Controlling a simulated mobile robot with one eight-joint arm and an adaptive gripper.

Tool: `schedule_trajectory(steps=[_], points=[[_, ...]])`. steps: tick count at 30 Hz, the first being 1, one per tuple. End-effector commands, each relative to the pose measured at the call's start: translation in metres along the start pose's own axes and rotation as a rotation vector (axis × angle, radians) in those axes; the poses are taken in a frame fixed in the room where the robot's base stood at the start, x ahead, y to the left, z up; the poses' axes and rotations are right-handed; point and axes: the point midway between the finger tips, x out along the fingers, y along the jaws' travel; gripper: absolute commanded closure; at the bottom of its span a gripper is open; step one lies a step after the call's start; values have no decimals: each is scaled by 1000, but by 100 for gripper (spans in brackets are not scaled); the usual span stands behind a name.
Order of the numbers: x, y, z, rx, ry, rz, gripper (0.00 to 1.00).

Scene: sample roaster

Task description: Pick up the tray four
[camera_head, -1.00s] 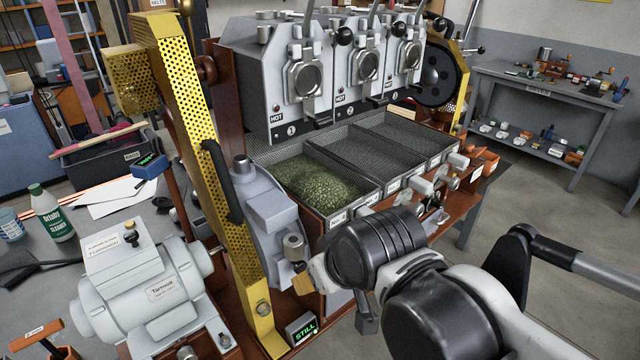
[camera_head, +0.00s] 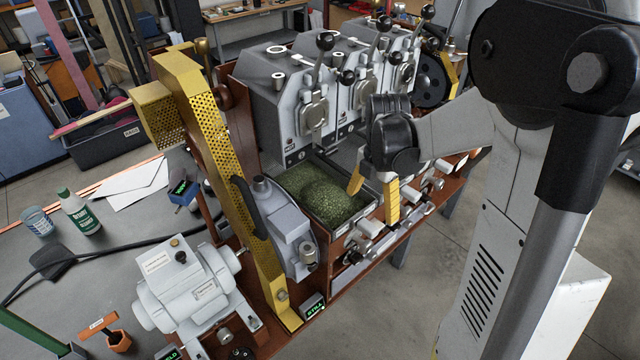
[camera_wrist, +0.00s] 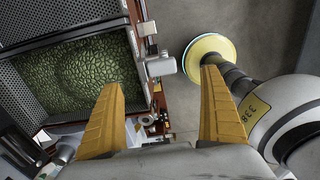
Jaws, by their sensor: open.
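I cannot make out which thing is tray four; no number is readable on the trays. A tray compartment full of green beans (camera_head: 322,190) sits at the front of the roaster, and it fills the upper left of the wrist view (camera_wrist: 80,65). My gripper (camera_head: 374,192) hangs over the front right edge of this compartment. In the wrist view, the gripper (camera_wrist: 160,80) has one fingertip over the tray's lower right and the other over the floor. My gripper and arm hide most of the other compartments.
Silver cylinders (camera_head: 370,228) stick out along the tray's front. The roaster (camera_head: 290,95) with its levers rises behind. A yellow perforated guard (camera_head: 205,130) and a grey motor (camera_head: 185,285) stand to the left. Open floor (camera_head: 390,310) lies in front.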

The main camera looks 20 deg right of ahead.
Motion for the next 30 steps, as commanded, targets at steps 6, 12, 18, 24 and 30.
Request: schedule_trajectory(steps=[6,12,18,24,30], points=[[36,1,0,2,-1,1,9],[54,2,-2,2,-1,2,9],[84,5,-3,3,-2,2,9],[92,4,-4,3,-2,2,9],[91,4,-4,3,-2,2,30]])
